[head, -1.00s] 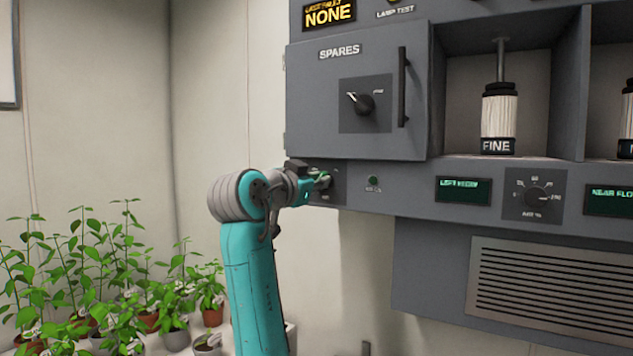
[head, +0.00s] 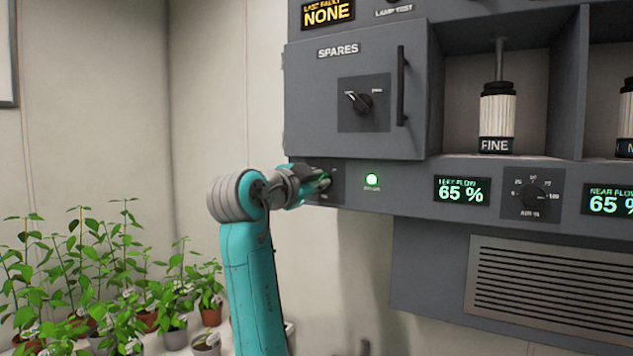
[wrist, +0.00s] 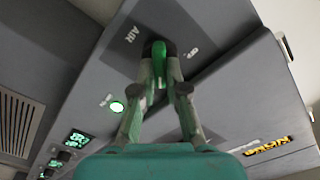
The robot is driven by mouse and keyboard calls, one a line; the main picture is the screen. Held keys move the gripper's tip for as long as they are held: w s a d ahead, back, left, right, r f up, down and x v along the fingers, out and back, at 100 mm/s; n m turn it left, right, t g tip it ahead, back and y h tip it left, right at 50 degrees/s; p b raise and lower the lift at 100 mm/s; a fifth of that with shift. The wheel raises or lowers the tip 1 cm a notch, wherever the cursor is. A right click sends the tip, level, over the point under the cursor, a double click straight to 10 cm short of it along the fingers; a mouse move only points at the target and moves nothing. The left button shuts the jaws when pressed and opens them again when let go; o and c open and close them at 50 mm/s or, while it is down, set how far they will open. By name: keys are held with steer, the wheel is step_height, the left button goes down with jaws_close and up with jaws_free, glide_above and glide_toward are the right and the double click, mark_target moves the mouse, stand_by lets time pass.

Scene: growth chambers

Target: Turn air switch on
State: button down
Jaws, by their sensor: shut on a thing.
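In the head view my gripper (head: 322,183) reaches the low left end of the grey panel and hides most of the switch. The round lamp (head: 372,179) right of the switch glows green, and it also glows in the wrist view (wrist: 117,107).
Potted plants (head: 110,275) stand at the left.

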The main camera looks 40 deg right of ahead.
steer(key=c, duration=1.2)
jaws_free()
steer(key=v, duration=1.2)
